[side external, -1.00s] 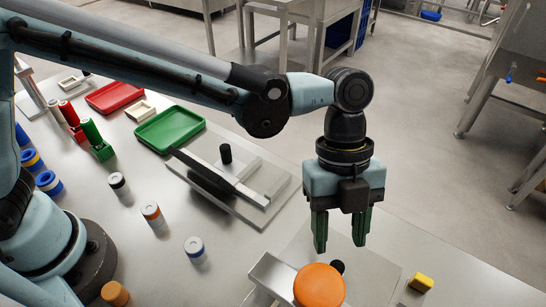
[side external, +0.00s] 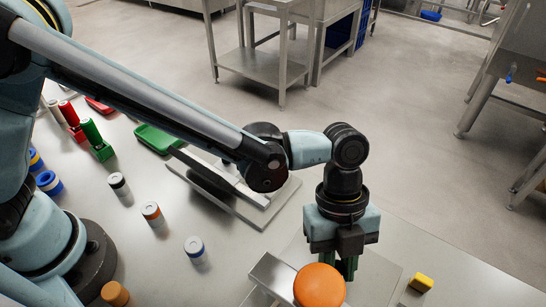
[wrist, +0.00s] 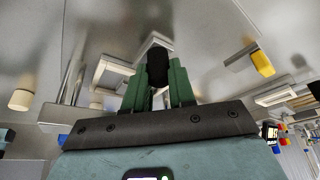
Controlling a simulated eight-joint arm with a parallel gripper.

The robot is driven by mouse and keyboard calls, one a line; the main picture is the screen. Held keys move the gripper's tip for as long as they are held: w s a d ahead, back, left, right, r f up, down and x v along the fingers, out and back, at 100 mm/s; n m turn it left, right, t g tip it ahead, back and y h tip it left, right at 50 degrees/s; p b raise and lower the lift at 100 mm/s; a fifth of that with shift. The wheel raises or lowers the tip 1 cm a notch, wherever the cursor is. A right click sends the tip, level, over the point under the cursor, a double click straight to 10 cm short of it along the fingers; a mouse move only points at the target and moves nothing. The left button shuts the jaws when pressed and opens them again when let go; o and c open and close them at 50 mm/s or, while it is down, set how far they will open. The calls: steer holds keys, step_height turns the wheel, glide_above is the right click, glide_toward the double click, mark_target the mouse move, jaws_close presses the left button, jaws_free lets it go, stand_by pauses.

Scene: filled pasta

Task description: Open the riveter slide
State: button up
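The riveter (side external: 272,276) appears to be the metal fixture at the front edge, with a large round orange cap (side external: 320,285) on top. Its black knob (wrist: 157,58) shows in the wrist view between the tips of my two green fingers. My gripper (side external: 345,268) points down just behind the orange cap, its fingers drawn in close around the knob. The fingers appear to touch the knob on both sides. In the side view the knob is hidden by the fingers and cap, and the slide's opening cannot be made out.
A second metal fixture (side external: 240,205) stands behind, partly under my arm. A yellow block (side external: 421,282) lies to the right. A green tray (side external: 157,139) is at the back.

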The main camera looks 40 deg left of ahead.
jaws_close()
steer(key=shift+w, duration=0.1)
steer(key=w, duration=1)
steer(key=shift+w, duration=0.25)
steer(key=o, duration=0.6)
jaws_free()
steer(key=v, duration=1.2)
